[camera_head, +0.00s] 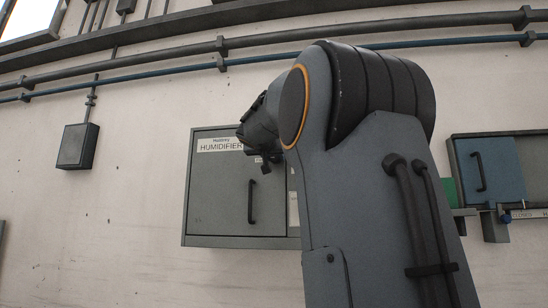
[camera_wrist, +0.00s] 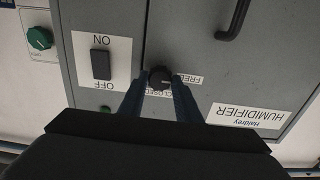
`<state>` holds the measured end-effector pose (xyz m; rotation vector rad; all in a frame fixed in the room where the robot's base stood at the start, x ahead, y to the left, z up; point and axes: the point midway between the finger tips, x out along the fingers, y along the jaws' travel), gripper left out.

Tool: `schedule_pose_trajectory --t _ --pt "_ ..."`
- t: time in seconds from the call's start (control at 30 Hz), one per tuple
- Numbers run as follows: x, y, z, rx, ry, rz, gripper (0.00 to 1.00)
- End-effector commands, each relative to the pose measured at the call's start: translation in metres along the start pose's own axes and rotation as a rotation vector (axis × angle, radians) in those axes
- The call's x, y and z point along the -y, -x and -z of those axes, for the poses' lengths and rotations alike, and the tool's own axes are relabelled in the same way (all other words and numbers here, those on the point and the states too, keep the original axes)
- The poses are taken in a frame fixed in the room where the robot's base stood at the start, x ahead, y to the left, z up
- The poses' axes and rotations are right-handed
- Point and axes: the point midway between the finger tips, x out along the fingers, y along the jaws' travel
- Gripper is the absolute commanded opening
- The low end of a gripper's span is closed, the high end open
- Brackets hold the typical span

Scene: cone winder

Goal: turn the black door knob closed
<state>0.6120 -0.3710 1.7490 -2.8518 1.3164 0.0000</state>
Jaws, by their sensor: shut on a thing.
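The black door knob (camera_wrist: 160,78) is on the grey humidifier cabinet, between the labels FREE and CLOSED (camera_wrist: 160,93), which appear upside down in the wrist view. My gripper (camera_wrist: 160,84) is shut on the knob, with one blue finger at each side of it. The knob's exact pointing direction is too small to tell. In the head view the cabinet door (camera_head: 225,205) lies flush in its frame, and my arm covers the knob and the cabinet's right part.
A black door handle (camera_head: 252,201) is on the cabinet door. A black ON/OFF rocker switch (camera_wrist: 101,64) and a green knob (camera_wrist: 40,38) are beside the door knob. A blue-doored cabinet (camera_head: 490,170) is at the right, and pipes (camera_head: 150,68) run above.

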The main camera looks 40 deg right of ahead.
Motion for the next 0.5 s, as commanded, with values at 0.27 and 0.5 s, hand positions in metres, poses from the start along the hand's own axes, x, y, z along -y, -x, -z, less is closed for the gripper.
schedule_pose_trajectory --t 0.27,0.5 --pt "0.0021 0.0012 -0.0015 -0.003 -0.053 0.002 0.08" --pt "0.0029 0.0011 -0.0035 -0.005 -0.192 0.003 0.08"
